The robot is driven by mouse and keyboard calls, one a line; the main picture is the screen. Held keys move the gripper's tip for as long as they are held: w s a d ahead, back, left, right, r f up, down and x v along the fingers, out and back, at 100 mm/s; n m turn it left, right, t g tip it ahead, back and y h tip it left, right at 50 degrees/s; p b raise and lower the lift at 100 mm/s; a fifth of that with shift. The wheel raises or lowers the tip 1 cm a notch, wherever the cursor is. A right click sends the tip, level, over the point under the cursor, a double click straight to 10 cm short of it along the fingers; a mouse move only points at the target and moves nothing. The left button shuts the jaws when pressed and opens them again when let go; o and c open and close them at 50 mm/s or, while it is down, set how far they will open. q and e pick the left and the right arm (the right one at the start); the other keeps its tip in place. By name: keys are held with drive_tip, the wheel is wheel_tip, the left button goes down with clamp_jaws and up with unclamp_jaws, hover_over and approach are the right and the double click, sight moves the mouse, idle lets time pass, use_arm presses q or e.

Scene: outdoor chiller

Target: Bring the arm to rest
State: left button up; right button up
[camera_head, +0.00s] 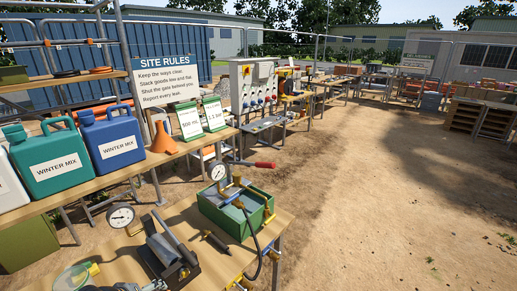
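Neither of my arms can be clearly made out in the head view, and no gripper fingers show. Small dark and metallic shapes are cut off by the bottom edge; I cannot tell what they are. Below me is a wooden workbench (205,272).
A second gauge (121,216) is at the left. Behind, a shelf holds a teal jug (50,160), a blue jug (112,140), an orange funnel (163,139) and two cards. A rules sign (167,80) stands behind them. Open dirt ground (390,200) lies to the right.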

drive_tip(key=w+d+t, duration=0.1)
drive_tip(key=w, duration=0.5)
use_arm(q)
drive_tip(key=s+d+m+g+y, duration=0.1)
drive_tip(key=s+d+m, duration=0.35)
drive_tip(key=s, duration=0.25)
drive_tip(key=s+d+m+g+y, duration=0.1)
drive_tip(key=s+d+m+g, duration=0.1)
drive_tip(key=s+d+m, duration=0.35)
drive_tip(key=s+a+f+b, duration=0.2)
drive_tip(key=f+b, duration=0.1)
drive_tip(key=f, duration=0.9)
drive_tip(key=s+a+f+g+b, duration=0.1)
drive_tip(key=f+b, duration=0.1)
drive_tip(key=f, duration=1)
drive_tip(key=s+a+f+b, duration=0.2)
drive_tip(key=f+b, duration=0.1)
drive_tip(key=f, duration=0.8)
drive_tip(key=s+f+g+b, duration=0.1)
drive_tip(key=s+f+b, duration=0.4)
drive_tip(key=s+f, duration=1.2)
wheel_tip(320, 180, down, 3)
drive_tip(key=shift+s+a+f+n, duration=0.1)
drive_tip(key=shift+s+a+n, duration=0.15)
drive_tip(key=shift+a, duration=0.2)
use_arm(e)
wheel_tip(320, 180, down, 13)
drive_tip(key=s, duration=0.2)
drive_tip(key=shift+s+a, duration=0.15)
drive_tip(key=shift+s, duration=0.1)
